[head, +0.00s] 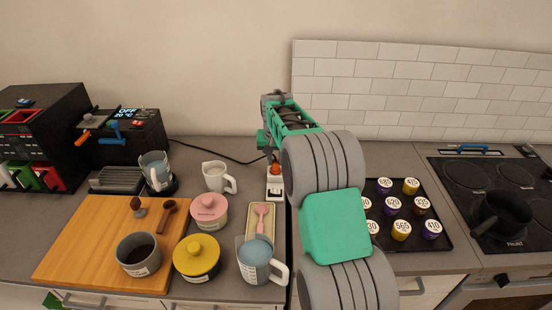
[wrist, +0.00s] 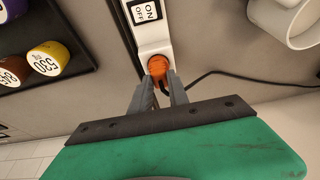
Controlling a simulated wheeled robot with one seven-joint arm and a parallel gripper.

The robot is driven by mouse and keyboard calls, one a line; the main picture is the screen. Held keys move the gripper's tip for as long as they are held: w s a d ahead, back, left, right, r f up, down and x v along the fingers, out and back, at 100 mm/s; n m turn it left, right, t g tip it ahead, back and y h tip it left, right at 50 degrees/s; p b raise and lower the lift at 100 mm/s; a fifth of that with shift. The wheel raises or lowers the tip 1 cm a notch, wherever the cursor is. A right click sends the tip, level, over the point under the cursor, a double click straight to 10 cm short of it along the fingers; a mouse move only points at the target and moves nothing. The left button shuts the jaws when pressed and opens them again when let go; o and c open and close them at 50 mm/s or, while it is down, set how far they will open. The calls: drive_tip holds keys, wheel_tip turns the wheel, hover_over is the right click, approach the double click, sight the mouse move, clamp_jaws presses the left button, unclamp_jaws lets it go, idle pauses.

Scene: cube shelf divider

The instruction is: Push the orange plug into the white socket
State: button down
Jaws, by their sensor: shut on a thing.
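The orange plug (wrist: 159,66) is between my gripper's fingers (wrist: 160,84) in the wrist view, and my gripper is shut on it. The plug overlaps the near end of the white socket strip (wrist: 155,36), which has an ON/OFF switch label. I cannot tell how deep the plug sits, as its front is hidden. In the head view the orange plug (head: 276,168) shows at the back end of the white socket (head: 274,190), under my gripper (head: 271,152). A black cable (wrist: 215,74) runs from the plug.
A black tray (head: 437,245) with several numbered pods lies right of the socket. A white jug (head: 214,176), a pink pot (head: 209,210) and a tray with a pink utensil (head: 261,215) stand left and in front. A tiled wall (head: 400,100) rises behind.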

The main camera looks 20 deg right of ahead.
sight(275, 162)
drive_tip(key=shift+f+b, duration=0.3)
drive_tip(key=shift+f, duration=0.25)
drive_tip(key=c, duration=1.2)
unclamp_jaws()
drive_tip(key=p+v, duration=0.2)
drive_tip(key=v, duration=0.3)
drive_tip(key=shift+r, duration=0.1)
